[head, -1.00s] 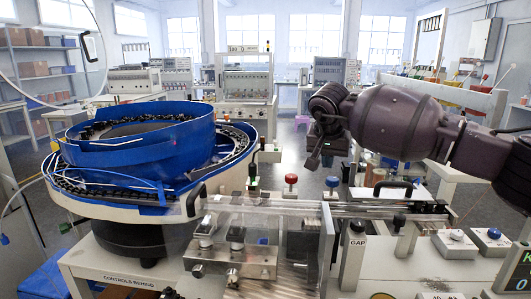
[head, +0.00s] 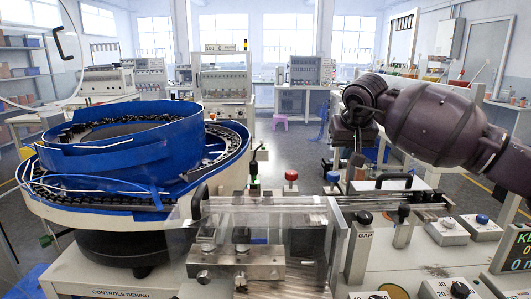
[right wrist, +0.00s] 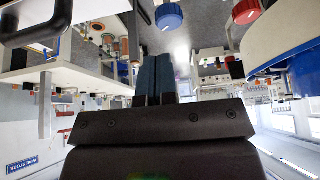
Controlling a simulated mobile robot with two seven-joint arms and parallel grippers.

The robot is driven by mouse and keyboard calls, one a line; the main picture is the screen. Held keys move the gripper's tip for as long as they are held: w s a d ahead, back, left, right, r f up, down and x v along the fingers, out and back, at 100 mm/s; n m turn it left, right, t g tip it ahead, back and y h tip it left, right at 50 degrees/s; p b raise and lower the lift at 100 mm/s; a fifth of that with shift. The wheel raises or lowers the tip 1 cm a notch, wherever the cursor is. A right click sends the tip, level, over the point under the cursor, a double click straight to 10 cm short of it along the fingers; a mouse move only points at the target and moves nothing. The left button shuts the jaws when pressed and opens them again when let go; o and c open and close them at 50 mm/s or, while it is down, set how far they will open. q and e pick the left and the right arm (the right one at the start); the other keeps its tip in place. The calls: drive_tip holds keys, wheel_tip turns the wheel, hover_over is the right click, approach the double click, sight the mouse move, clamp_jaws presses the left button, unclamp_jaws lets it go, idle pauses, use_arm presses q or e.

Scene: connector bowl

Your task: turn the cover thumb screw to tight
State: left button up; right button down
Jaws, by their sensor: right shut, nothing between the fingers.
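I cannot tell for sure which knob is the cover thumb screw. A clear cover (head: 285,210) lies over the track in the head view. Behind it stand a red knob (head: 291,176) and a blue knob (head: 332,177) on posts. A small dark knob (head: 364,217) sits above the GAP label. My right gripper (head: 352,178) points down behind the track, a little right of the blue knob. In the right wrist view its fingers (right wrist: 160,78) are together and empty. The blue knob (right wrist: 168,16) and red knob (right wrist: 246,12) show beyond them, apart from them. My left gripper is not visible.
A blue feeder bowl (head: 135,150) with dark parts fills the left. A black handle (head: 197,200) stands by the cover's left end, and another (head: 394,180) lies right of my gripper. Switch boxes (head: 447,231) and a display (head: 518,247) stand at the right front.

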sight(333, 176)
drive_tip(key=shift+f+b, duration=0.6)
drive_tip(key=shift+f, duration=2.85)
drive_tip(key=shift+a, duration=0.15)
